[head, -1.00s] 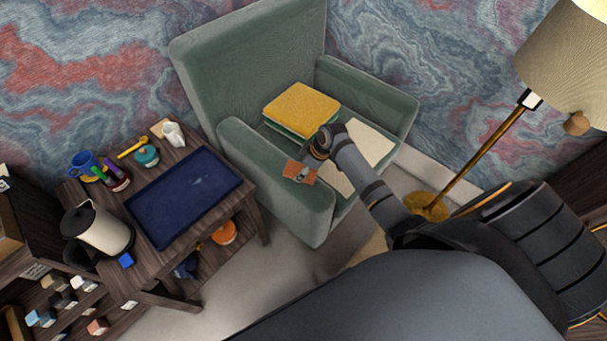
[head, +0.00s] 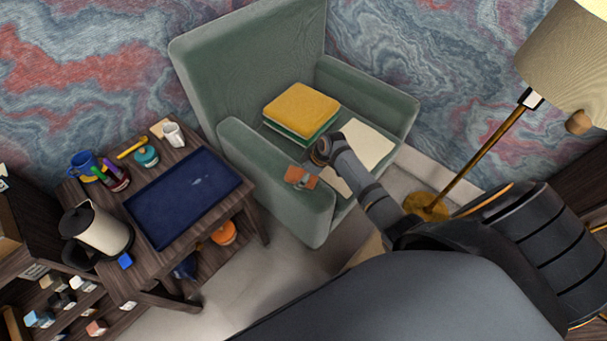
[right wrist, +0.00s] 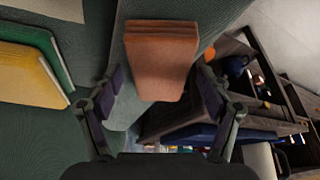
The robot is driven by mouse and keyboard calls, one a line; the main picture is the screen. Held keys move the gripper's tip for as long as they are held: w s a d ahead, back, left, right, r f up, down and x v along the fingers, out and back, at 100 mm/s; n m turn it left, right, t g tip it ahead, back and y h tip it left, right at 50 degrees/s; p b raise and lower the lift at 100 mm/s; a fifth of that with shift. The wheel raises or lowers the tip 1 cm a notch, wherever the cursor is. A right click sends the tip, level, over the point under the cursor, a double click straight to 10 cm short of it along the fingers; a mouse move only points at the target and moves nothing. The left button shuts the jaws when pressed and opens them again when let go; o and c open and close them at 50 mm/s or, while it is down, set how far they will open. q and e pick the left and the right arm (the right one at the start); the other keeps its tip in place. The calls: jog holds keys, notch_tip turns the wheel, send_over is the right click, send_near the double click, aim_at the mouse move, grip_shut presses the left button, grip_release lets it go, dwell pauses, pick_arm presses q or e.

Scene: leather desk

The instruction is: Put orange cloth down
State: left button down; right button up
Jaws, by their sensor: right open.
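The orange cloth (head: 292,174) is a small folded stack on the near arm of the green armchair (head: 262,168). In the right wrist view the cloth (right wrist: 162,58) lies flat over the green armrest, with its near end between the fingertips. My right gripper (right wrist: 160,88) is open, with a gap on each side of the cloth. In the head view my right gripper (head: 302,183) is at the cloth, and its wrist hides part of the armrest and seat. My left gripper is not in view.
A yellow and green cloth stack (head: 300,106) and a cream cloth (head: 368,143) lie on the seat. Left of the chair, a wooden table (head: 160,280) holds a dark blue tray (head: 185,238), a kettle (head: 100,228) and cups. A floor lamp (head: 480,150) stands at right.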

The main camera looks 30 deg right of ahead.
jog(key=shift+r, duration=0.15)
jog(key=p+v, duration=0.2)
jog(key=v, duration=1)
